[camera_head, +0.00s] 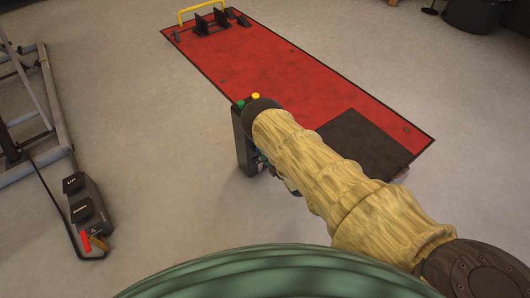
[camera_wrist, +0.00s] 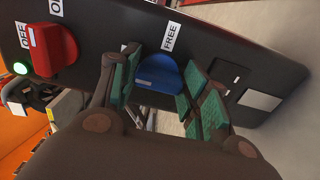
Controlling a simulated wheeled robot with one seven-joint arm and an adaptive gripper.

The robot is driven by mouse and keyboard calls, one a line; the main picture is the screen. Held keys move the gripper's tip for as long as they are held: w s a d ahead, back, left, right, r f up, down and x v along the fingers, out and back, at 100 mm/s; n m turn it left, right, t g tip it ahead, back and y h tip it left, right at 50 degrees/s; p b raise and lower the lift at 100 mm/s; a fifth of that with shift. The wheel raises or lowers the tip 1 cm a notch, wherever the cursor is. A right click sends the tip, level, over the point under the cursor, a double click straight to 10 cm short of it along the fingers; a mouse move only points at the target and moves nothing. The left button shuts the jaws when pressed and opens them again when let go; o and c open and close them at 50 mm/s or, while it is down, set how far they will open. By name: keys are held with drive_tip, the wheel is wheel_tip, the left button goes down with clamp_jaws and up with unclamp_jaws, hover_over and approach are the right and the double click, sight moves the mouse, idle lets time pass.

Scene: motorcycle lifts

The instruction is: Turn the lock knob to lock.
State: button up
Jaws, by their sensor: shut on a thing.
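The blue lock knob (camera_wrist: 158,73) sits on a dark control panel (camera_wrist: 105,28) in the wrist view, beside a white label reading FREE. My gripper (camera_wrist: 160,88) has its green-padded fingers on either side of the knob and is shut on it. The knob's lower part is partly hidden by my gripper. In the head view the dark control box (camera_head: 242,150) stands behind my arm, and the knob is hidden there.
A red knob (camera_wrist: 52,50) with OFF and ON labels and a lit green lamp (camera_wrist: 20,68) are left of the blue knob. A red lift platform (camera_head: 270,70) lies beyond the box. A pedal unit (camera_head: 88,210) lies on the floor at left.

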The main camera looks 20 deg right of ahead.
drive_tip(key=shift+s, duration=0.1)
idle(0.3)
drive_tip(key=o, duration=1)
drive_tip(key=v, duration=1.2)
